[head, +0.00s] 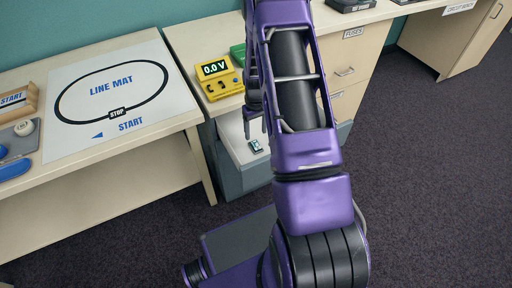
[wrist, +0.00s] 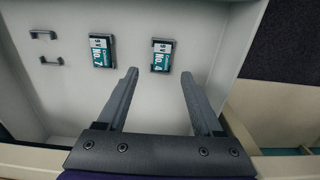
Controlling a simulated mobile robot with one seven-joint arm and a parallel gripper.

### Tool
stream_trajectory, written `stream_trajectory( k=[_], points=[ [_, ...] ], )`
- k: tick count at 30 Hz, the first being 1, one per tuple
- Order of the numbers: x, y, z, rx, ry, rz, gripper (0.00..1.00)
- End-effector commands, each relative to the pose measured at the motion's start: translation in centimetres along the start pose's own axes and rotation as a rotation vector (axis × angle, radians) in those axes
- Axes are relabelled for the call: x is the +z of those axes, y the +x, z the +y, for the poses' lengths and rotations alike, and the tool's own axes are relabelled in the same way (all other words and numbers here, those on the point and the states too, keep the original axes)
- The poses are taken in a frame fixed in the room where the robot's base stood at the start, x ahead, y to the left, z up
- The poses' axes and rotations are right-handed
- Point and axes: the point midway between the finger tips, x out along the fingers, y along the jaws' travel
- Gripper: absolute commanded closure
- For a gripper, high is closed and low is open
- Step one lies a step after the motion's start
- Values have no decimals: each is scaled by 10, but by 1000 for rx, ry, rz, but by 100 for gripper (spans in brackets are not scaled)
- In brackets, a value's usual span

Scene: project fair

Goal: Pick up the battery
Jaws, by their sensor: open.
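The No. 7 battery (wrist: 101,52) is at the left. The No. 4 battery (wrist: 162,57) is just beyond my gripper (wrist: 159,73). My gripper is open and empty, with its two fingers apart and the No. 4 battery lined up between their tips. In the head view my gripper (head: 255,127) hangs over the open drawer (head: 236,148), with one small battery (head: 255,146) visible below it. My arm hides the drawer's right part.
Two dark empty brackets (wrist: 44,35) are at the drawer's left. A yellow meter (head: 219,78) reading 0.0 V stands on the desk above the drawer. A line mat (head: 75,120) covers the left table. A fuses cabinet (head: 350,65) is at the right. The floor is clear.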

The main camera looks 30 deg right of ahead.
Motion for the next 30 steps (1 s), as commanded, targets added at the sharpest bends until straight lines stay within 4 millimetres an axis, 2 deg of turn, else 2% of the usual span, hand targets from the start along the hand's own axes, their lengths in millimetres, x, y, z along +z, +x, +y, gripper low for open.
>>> stream_trajectory(
  k=[8, 16, 24, 26, 30],
  points=[
    [2, 17, -1, 0, 0, -1, 32],
    [5, 56, -2, 0, 1, -1, 32],
    [5, 61, -2, 1, 1, 1, 32],
    [5, 61, -2, 1, 1, 1, 41],
    [5, 61, -2, 1, 1, 1, 66]
  ],
)
